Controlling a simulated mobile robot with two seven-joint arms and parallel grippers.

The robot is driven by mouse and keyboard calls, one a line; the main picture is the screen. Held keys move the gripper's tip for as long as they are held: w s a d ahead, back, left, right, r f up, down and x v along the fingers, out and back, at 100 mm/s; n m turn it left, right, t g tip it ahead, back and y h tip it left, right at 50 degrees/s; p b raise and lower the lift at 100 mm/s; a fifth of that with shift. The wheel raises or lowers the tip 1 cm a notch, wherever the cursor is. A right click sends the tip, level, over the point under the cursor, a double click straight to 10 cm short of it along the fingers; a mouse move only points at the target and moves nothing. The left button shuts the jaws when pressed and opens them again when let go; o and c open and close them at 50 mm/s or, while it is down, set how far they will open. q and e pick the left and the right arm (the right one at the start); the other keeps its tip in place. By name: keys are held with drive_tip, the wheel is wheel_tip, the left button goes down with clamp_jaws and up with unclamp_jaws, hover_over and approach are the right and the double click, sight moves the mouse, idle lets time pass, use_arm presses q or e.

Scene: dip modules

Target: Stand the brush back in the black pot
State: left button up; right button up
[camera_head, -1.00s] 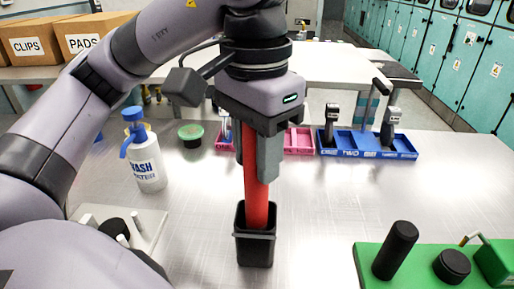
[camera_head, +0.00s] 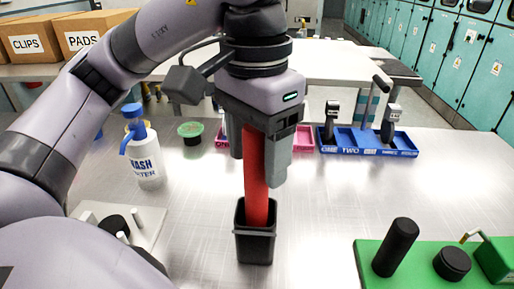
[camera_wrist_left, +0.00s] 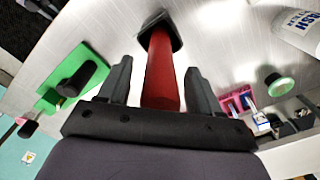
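The brush shows as a thick red handle (camera_head: 257,185), nearly upright with a slight tilt. Its lower end is inside the black pot (camera_head: 255,248) on the metal table; the bristles are hidden. My left gripper (camera_head: 258,170) is above the pot, with its fingers on either side of the handle's upper part. In the left wrist view the gripper (camera_wrist_left: 158,68) is open, with a gap on each side of the red handle (camera_wrist_left: 160,75). The pot (camera_wrist_left: 155,22) shows beyond the fingertips there. My right gripper is not in view.
A white wash bottle (camera_head: 146,160) with a blue top stands at left. A green-lidded jar (camera_head: 191,133) and a blue tray (camera_head: 365,150) with black-headed tools are behind. A green board (camera_head: 430,278) lies front right. Table right of the pot is clear.

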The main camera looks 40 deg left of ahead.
use_arm(q)
drive_tip(key=shift+r+p, duration=1.05)
drive_tip(key=shift+r, duration=2.55)
